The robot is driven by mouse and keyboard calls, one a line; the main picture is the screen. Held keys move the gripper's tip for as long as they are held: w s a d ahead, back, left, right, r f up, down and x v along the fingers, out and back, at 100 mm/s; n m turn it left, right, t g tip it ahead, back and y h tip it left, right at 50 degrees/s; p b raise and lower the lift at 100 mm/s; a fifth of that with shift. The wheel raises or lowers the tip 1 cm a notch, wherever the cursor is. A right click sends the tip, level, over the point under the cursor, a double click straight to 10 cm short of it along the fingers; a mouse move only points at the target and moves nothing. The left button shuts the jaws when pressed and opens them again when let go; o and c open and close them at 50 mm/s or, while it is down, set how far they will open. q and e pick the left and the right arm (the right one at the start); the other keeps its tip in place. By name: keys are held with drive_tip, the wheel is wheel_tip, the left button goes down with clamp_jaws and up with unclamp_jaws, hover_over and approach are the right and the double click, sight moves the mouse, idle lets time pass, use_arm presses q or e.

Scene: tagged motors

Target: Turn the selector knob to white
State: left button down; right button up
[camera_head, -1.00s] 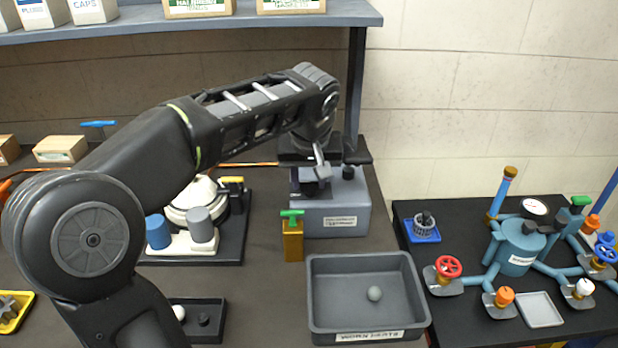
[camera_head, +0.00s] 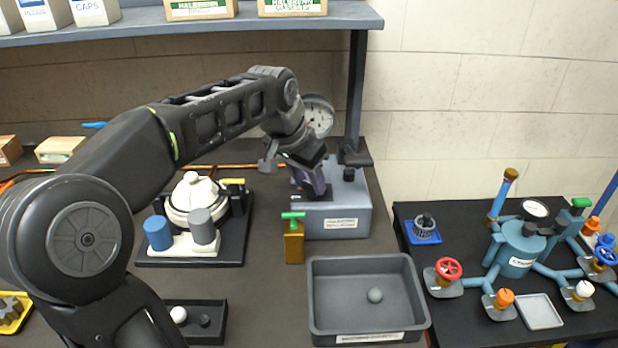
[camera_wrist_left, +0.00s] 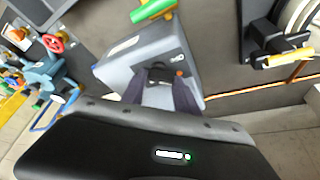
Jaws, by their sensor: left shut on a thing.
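The grey box (camera_head: 345,222) with a white front label stands at the back of the bench, right of centre. My left gripper (camera_head: 316,188) reaches down onto the top of this box. In the left wrist view, the two fingers (camera_wrist_left: 159,93) are shut on a small dark knob (camera_wrist_left: 160,75) on the grey box (camera_wrist_left: 135,52). A small orange mark shows beside the knob. In the head view the gripper hides the held knob. Which colour it points to cannot be told. My right gripper is not in view.
A grey tray (camera_head: 318,300) holds a small ball. A white-and-black apparatus (camera_head: 190,205) is to the left. A round gauge (camera_head: 319,115) and a shelf post (camera_head: 356,100) are close behind the arm.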

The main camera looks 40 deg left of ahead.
use_arm(q)
drive_tip(key=m+h, duration=0.1)
drive_tip(key=m, duration=0.2)
drive_tip(key=m+h+p, duration=0.1)
drive_tip(key=m, duration=0.2)
drive_tip(key=shift+w+a+r+g, duration=0.1)
drive_tip(key=shift+w+a+g, duration=0.1)
drive_tip(key=shift+g, duration=0.2)
drive_tip(key=m+h, duration=0.1)
drive_tip(key=m, duration=0.2)
drive_tip(key=shift+g+p, duration=0.35)
drive_tip(key=shift+g, duration=0.05)
drive_tip(key=shift+w+m+h+p, duration=0.15)
drive_tip(key=shift+m+h+p, duration=0.25)
drive_tip(key=shift+m, duration=0.6)
drive_tip(key=shift+r+m+g+p, duration=0.1)
drive_tip(key=shift+m+g+p, duration=0.3)
drive_tip(key=m+g+p, duration=0.1)
drive_tip(key=m+p, duration=0.2)
drive_tip(key=p, duration=0.1)
drive_tip(key=m+g+p, duration=0.1)
drive_tip(key=m+p, duration=0.1)
drive_tip(key=p, duration=0.2)
drive_tip(key=shift+w+r+m, duration=0.15)
drive_tip(key=shift+m, duration=0.25)
drive_tip(key=shift+d+f+m+g+p, duration=0.1)
drive_tip(key=shift+f+m+g+p, duration=0.25)
drive_tip(key=shift+m+p, duration=0.6)
